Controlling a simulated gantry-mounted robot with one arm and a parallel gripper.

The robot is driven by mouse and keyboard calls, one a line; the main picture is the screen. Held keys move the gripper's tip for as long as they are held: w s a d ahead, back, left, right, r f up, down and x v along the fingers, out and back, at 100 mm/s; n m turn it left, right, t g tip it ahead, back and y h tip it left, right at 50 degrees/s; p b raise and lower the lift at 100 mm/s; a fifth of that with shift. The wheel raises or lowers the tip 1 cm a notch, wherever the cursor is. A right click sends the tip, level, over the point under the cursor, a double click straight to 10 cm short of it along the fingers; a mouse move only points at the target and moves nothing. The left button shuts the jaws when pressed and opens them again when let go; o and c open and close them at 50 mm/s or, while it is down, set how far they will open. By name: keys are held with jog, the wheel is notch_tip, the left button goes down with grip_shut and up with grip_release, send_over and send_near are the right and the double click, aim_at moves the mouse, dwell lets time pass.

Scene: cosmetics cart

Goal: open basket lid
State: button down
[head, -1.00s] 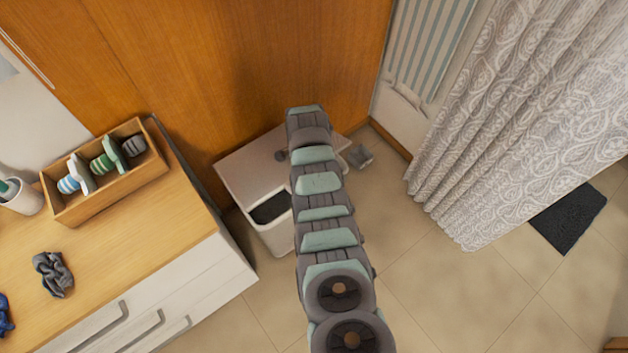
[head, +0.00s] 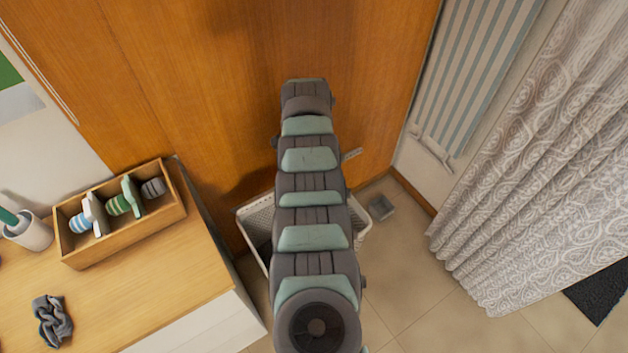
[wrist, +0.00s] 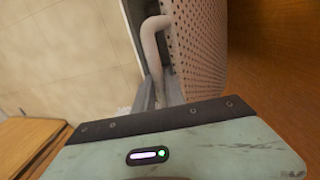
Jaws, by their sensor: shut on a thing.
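The white basket (head: 364,238) stands on the floor against the wooden panel, mostly hidden under my arm. Its left part shows an open, dark inside. A small pale piece (head: 351,154) juts out right of my arm above the basket; I cannot tell if it is the lid. In the wrist view, a pale perforated panel (wrist: 203,50), seemingly the lid, stands steeply at right. A white curved handle (wrist: 153,50) runs beside it down to my gripper (wrist: 160,95). The narrow fingers look shut on this handle. The head view hides the gripper.
A wooden cabinet (head: 185,270) with a divided wooden box (head: 125,228) stands close on the left. The wooden panel (head: 215,90) is right behind the basket. A small grey container (head: 381,207) and a patterned curtain (head: 540,180) are at right. Floor in front is clear.

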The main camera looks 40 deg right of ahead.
jog(key=shift+w+a, duration=0.2)
jog(key=shift+w, duration=0.15)
jog(key=c, duration=1.6)
grip_release()
jog(key=shift+a, duration=0.2)
jog(key=shift+o, duration=1.1)
jog(key=shift+s+d, duration=0.1)
jog(key=shift+d, duration=0.05)
jog(key=shift+r, duration=0.1)
notch_tip(320, 180, up, 11)
jog(key=shift+w, duration=0.35)
